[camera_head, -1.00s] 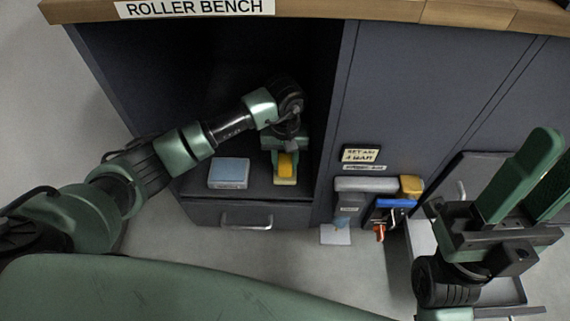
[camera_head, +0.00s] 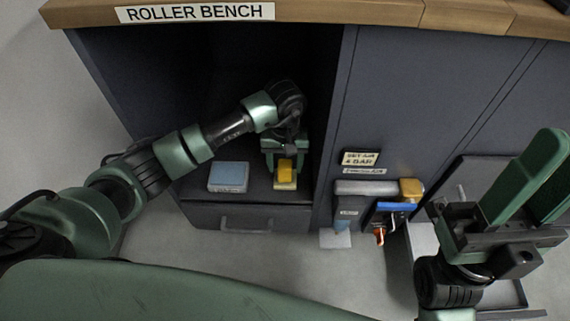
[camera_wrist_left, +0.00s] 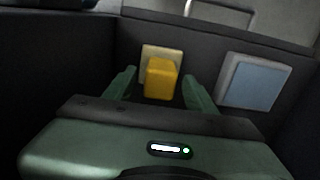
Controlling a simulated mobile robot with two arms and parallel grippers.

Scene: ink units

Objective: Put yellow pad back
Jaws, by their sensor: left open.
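The yellow pad (camera_head: 285,170) sits on a pale cream base (camera_head: 284,186) on the shelf inside the open bay of the bench. In the left wrist view the yellow pad (camera_wrist_left: 161,78) stands between the spread fingers, with the cream base (camera_wrist_left: 150,51) under it. My left gripper (camera_head: 285,162) reaches into the bay; its fingers are open with a gap on either side of the pad. My right gripper (camera_head: 540,180) is at the right of the head view, its two green fingers apart and nothing between them.
A blue-topped pad box (camera_head: 228,176) lies left of the yellow pad, also in the left wrist view (camera_wrist_left: 252,82). A drawer (camera_head: 240,218) is below. The bay's right wall (camera_head: 334,130) is close to my gripper. An air unit (camera_head: 380,188) hangs farther right.

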